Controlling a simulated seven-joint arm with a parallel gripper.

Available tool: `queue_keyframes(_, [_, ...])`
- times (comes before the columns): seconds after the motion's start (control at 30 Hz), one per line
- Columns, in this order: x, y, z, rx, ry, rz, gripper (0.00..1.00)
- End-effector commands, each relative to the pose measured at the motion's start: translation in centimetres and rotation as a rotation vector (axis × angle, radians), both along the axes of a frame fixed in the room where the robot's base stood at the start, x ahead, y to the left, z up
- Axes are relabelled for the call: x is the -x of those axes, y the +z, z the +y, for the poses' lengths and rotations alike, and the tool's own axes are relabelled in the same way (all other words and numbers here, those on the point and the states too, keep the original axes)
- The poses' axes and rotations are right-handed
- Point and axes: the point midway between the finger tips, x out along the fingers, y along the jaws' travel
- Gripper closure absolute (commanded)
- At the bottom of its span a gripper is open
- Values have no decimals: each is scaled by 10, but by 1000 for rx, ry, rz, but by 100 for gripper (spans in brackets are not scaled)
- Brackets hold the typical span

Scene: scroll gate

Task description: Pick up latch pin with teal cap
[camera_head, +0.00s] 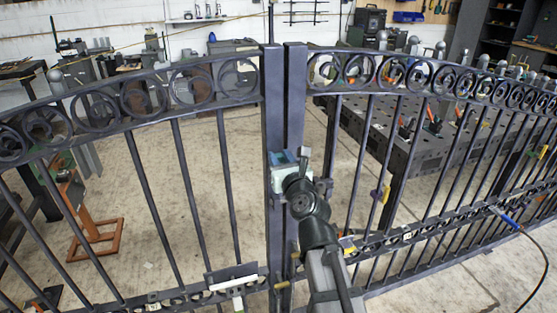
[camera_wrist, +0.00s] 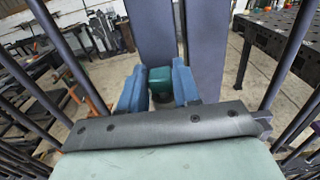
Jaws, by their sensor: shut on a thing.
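The latch pin's teal cap (camera_wrist: 160,77) shows in the wrist view between the two blue fingers of my gripper (camera_wrist: 158,88). The fingers are shut on it from left and right. The pin's shaft is not clearly visible. In the head view my gripper (camera_head: 284,158) is at the meeting posts of the dark scroll gate (camera_head: 273,95), a little above mid-height. There the arm and gripper hide the cap and pin. Whether the pin still sits in the gate cannot be told.
Gate bars and scrollwork (camera_head: 120,103) spread to both sides of the posts. A dark perforated work table (camera_head: 425,150) stands behind the right leaf. An orange stand (camera_head: 92,238) is behind the left.

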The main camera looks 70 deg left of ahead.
Motion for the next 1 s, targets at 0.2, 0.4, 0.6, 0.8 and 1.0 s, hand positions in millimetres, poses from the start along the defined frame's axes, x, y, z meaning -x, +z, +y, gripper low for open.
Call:
queue_keyframes(0.2, [0, 0, 0, 0, 0, 0, 99])
queue_keyframes(0.4, [0, 0, 0, 0, 0, 0, 100])
queue_keyframes(0.6, [0, 6, 0, -1, 0, -2, 100])
queue_keyframes(0.8, [0, 31, 1, -3, -1, -3, 100])
queue_keyframes(1.0, [0, 62, 1, -3, 0, -2, 100])
